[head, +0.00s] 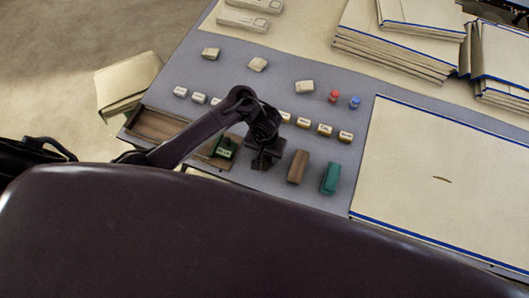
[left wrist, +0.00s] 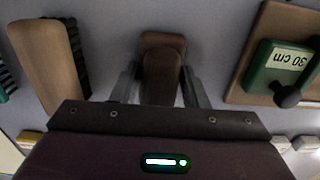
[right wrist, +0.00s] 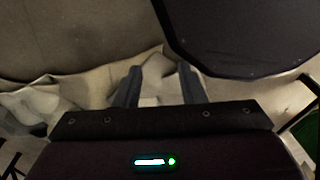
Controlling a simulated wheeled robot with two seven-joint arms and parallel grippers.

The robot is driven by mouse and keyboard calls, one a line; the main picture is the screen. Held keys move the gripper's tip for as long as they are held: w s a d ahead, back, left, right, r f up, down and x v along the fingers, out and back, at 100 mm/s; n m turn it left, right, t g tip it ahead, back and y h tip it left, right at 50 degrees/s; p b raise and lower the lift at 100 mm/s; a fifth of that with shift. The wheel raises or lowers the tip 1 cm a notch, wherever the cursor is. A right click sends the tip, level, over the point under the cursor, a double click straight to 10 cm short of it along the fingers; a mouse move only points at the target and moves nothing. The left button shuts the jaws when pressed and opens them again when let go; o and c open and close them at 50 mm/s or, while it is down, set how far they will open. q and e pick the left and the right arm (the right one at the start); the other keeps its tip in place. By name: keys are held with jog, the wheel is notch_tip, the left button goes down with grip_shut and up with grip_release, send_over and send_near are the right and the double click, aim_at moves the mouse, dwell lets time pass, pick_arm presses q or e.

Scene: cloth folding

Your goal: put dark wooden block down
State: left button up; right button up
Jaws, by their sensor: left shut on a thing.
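My left gripper (head: 264,152) is over the grey-blue table, between a green piece on the left and a brown block on the right. In the left wrist view its fingers (left wrist: 161,88) are shut around a dark wooden block (left wrist: 162,62), one on each side. In the head view the arm and gripper mostly hide this block, and I cannot tell whether it touches the table. My right gripper is out of the head view. In the right wrist view its fingers (right wrist: 161,88) are apart with nothing between them.
A brown block (head: 298,166) and a green block (head: 331,178) stand to the right. A green piece labelled 30 cm (left wrist: 280,68) sits on a wooden tray (head: 155,124). Several small labelled blocks line up behind. A large blue-edged cream board (head: 440,180) lies right.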

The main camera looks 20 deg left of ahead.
pick_arm(q)
jog(key=shift+d+f, duration=0.1)
jog(key=shift+d, duration=0.05)
jog(key=o, duration=0.6)
jog(key=shift+f, duration=0.1)
jog(key=o, duration=0.4)
pick_arm(e)
jog(key=shift+s+d+f, duration=0.1)
jog(key=shift+s+d, duration=0.4)
jog(key=shift+d, duration=0.2)
pick_arm(q)
jog(key=shift+r, duration=0.25)
notch_tip(320, 180, up, 11)
jog(key=p, duration=0.8)
jog(key=shift+f+p, duration=0.2)
jog(key=shift+p, duration=0.15)
jog(key=shift+r+p, duration=0.65)
jog(key=shift+r, duration=0.05)
pick_arm(e)
notch_tip(320, 180, up, 10)
jog(key=shift+w+a, duration=0.15)
jog(key=shift+a, duration=0.1)
pick_arm(q)
jog(key=shift+f, duration=0.1)
